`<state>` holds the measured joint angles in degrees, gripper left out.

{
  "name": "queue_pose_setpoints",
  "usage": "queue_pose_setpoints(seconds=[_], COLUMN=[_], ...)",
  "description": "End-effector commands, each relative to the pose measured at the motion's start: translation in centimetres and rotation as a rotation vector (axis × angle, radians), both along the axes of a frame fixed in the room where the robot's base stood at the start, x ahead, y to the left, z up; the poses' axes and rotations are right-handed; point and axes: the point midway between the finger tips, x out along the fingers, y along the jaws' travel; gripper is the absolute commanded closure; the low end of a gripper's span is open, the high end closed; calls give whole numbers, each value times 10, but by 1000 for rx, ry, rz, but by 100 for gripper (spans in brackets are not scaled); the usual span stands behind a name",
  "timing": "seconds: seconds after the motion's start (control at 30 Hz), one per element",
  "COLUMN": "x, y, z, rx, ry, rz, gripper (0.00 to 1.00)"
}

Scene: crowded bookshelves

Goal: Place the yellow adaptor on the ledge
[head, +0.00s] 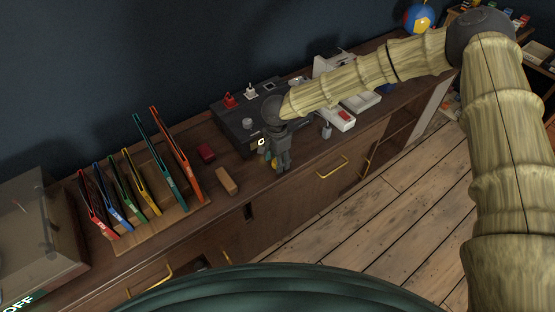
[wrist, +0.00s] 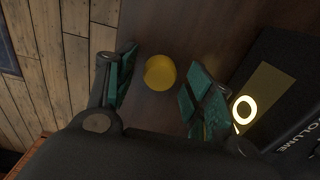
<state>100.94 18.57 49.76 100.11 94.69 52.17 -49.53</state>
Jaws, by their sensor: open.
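The yellow adaptor (wrist: 160,72) shows in the wrist view as a small round yellow piece on the dark brown wooden top. It lies between the two green-padded fingers of my gripper (wrist: 163,58), with a gap on each side. In the head view my gripper (head: 277,163) points down near the front edge of the cabinet top, and a bit of yellow (head: 275,163) shows at its fingers, mostly hidden by them. My gripper is open and holds nothing. I cannot tell which surface is the ledge.
A black box (wrist: 290,95) marked VOLUME with a glowing ring stands close to my right finger. In the head view, a rack of coloured frames (head: 150,180), a tan block (head: 226,181) and a dark red block (head: 206,152) stand left. The wooden floor (head: 360,230) is clear.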

Motion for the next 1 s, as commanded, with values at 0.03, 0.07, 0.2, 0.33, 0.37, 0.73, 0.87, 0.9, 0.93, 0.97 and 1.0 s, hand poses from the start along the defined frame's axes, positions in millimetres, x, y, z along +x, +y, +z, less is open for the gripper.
queue_pose_setpoints(seconds=[0.03, 0.07, 0.2, 0.33, 0.37, 0.73, 0.87, 0.9, 0.93, 0.97, 1.0], x=[1, 1, 1, 1, 1, 0, -1, -1, -1, -1, -1], y=[0, 0, 0, 0, 0, 0, 0, 0, 0, 0, 0], z=[4, 7, 28, 52, 57, 111, 117, 118, 119, 119, 119], rx=[0, 0, 1, 1, 2, 1, 1, 0, 0, 0, 0], ry=[-2, -2, -3, -3, -2, -1, -1, 0, 0, 0, 0], rz=[0, 0, -1, -1, 0, -1, 0, 0, 0, 0, 0], gripper=[47, 47, 47, 47, 47, 47, 47, 47, 47, 47, 47])
